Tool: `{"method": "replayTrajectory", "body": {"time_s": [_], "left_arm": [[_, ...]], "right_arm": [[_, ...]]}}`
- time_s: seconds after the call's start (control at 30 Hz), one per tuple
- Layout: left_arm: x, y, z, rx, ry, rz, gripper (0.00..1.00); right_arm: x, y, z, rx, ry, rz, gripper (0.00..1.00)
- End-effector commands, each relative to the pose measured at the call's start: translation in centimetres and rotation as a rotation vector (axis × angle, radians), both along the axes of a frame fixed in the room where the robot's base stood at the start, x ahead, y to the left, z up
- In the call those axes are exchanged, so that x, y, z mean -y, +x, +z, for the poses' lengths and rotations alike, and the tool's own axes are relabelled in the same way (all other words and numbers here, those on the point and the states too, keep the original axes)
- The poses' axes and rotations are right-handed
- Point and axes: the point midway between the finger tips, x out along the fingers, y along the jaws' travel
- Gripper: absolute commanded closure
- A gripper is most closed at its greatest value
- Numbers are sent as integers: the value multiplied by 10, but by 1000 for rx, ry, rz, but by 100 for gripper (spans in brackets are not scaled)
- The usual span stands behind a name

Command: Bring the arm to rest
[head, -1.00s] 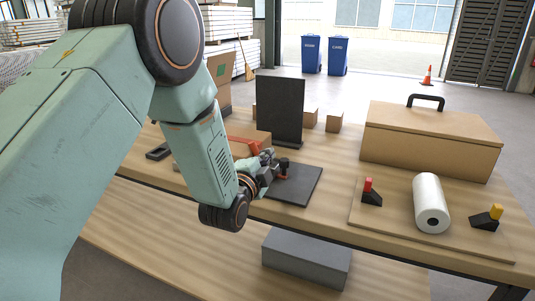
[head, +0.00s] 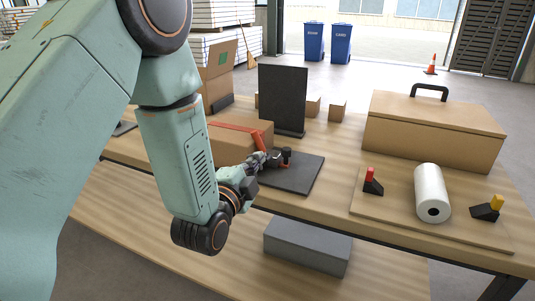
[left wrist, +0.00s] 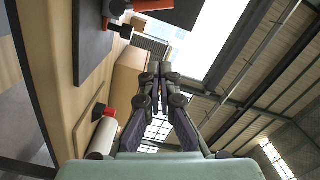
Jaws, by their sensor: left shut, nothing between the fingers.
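My left arm comes in from the left in the head view. Its gripper (head: 275,158) is in front of the black upright panel, close to the black flat plate (head: 297,176) on the bench. In the left wrist view the gripper (left wrist: 160,70) has its fingers together with nothing between them. Whether the gripper touches the plate or hovers above it cannot be told. My right gripper is not in view.
On the right are a large brown case (head: 432,130) with a black handle, a white roll (head: 431,190) and a red-topped black wedge (head: 373,184). A grey box (head: 308,246) sits below.

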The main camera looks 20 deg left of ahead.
Motion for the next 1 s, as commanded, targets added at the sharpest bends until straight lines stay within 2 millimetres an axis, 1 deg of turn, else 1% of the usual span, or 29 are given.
{"method": "replayTrajectory", "body": {"time_s": [0.17, 0.27, 0.37, 0.47, 0.5, 0.57, 0.6, 0.67, 0.7, 0.77, 0.8, 0.87, 0.9, 0.97, 1.0], "left_arm": [[0, 0, 0, 0, -12, 0, 100], [0, 0, -6, -26, -91, 1, 100], [1, -5, -27, -122, -259, 18, 100], [2, -20, -63, -273, -468, 69, 100], [3, -32, -84, -349, -549, 103, 100], [4, -53, -117, -466, -668, 169, 100], [5, -69, -138, -543, -738, 220, 100], [6, -96, -167, -648, -830, 303, 100], [6, -115, -186, -715, -879, 362, 100], [7, -146, -212, -810, -944, 456, 100], [8, -167, -227, -871, -980, 520, 100], [9, -202, -247, -958, -1020, 619, 100], [9, -225, -260, -1012, -1038, 683, 100], [10, -260, -275, -1089, -1052, 775, 100], [10, -282, -283, -1136, -1052, 827, 100]], "right_arm": [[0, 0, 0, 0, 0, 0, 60], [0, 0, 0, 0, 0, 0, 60], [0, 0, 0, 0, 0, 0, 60], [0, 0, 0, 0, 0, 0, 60], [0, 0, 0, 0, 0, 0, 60], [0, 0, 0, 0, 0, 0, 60], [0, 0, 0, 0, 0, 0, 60], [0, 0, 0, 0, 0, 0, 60], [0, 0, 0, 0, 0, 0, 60], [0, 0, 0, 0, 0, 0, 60], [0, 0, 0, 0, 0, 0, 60], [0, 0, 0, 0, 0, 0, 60], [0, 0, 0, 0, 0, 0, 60], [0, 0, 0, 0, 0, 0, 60], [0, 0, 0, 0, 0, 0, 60]]}}
